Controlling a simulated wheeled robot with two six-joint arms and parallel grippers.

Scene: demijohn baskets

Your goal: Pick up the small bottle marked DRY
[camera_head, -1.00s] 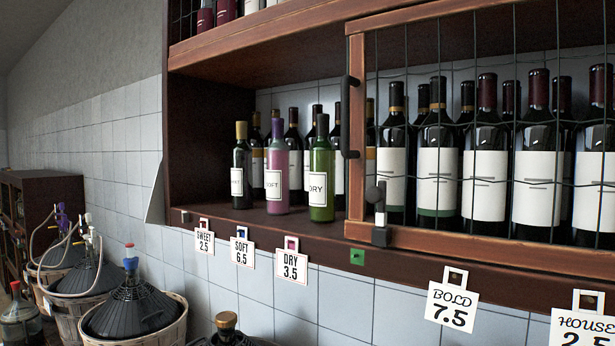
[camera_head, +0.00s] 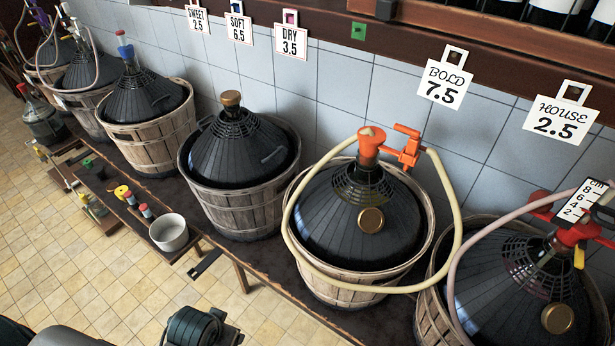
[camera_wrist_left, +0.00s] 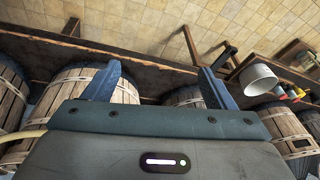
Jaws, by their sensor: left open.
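The small bottle marked DRY is not in view now. A hanging tag reading DRY 3.5 (camera_head: 291,42) shows below the shelf edge (camera_head: 330,22) at the top of the head view. The shelf floor where the small bottles stand is above the picture. My left gripper (camera_wrist_left: 160,75) shows in the wrist view with its two blue fingers spread wide and nothing between them. It points toward the baskets, low bench and tiled floor. My right gripper is not in view.
Black-covered demijohns in wooden baskets (camera_head: 235,208) line the wall on a dark low bench (camera_head: 262,262). Pale hoses loop around several. A white pot (camera_head: 169,233) stands in front, also in the wrist view (camera_wrist_left: 257,79). Tiled floor (camera_head: 60,255) is open at the left.

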